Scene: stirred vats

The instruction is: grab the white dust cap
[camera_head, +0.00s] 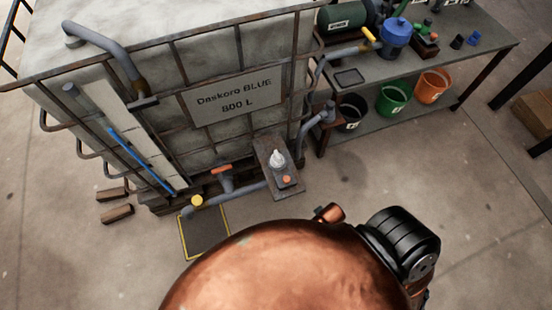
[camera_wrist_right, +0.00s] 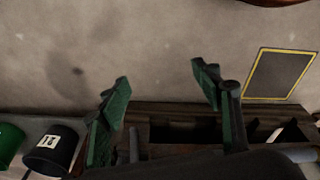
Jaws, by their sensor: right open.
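A small white piece (camera_head: 278,158), which looks like the white dust cap, stands on a dark rusty stand in front of the big caged tank in the head view. An orange knob (camera_head: 287,179) sits beside it. My right gripper (camera_wrist_right: 162,84) shows only in the right wrist view, with its two green-padded fingers wide apart. Nothing is between the fingers. I cannot clearly make out the white cap in the wrist view. My left gripper is in neither view.
A large copper dome (camera_head: 290,270) fills the bottom of the head view. The tank (camera_head: 180,75) has pipes, including one with a yellow cap (camera_head: 197,201) over a yellow-edged mat (camera_head: 203,235). A bench with buckets (camera_head: 392,100) stands at the right. Floor between is clear.

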